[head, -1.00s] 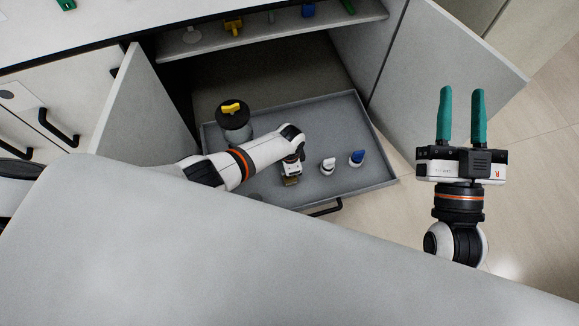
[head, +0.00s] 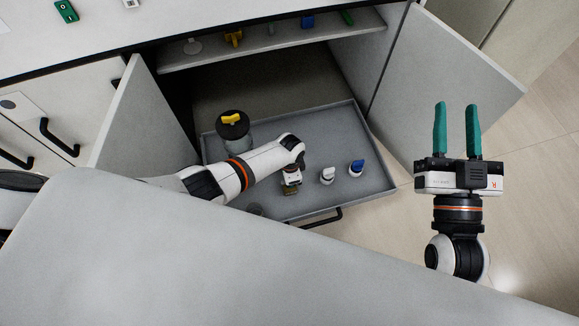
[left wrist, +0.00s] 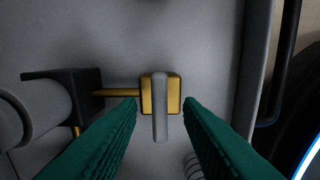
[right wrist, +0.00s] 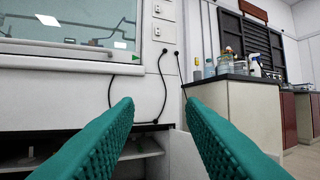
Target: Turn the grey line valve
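The grey line valve (left wrist: 160,107) shows in the left wrist view as a grey lever handle on a square brass body. A brass pipe runs from the body left to a dark block. My left gripper (left wrist: 160,115) is open, with one green finger on each side of the lever's lower end and a gap on both sides. In the head view my left gripper (head: 291,180) points down over the pulled-out tray, and its fingers are hidden there. My right gripper (head: 457,130) is open and empty, out to the right above the floor.
The grey tray (head: 376,178) also holds a dark-lidded jar with a yellow handle (head: 232,120), a white knob (head: 327,176) and a blue knob (head: 357,168). Open cabinet doors stand left (head: 140,125) and right (head: 450,80). A shelf (head: 290,38) with small items is above.

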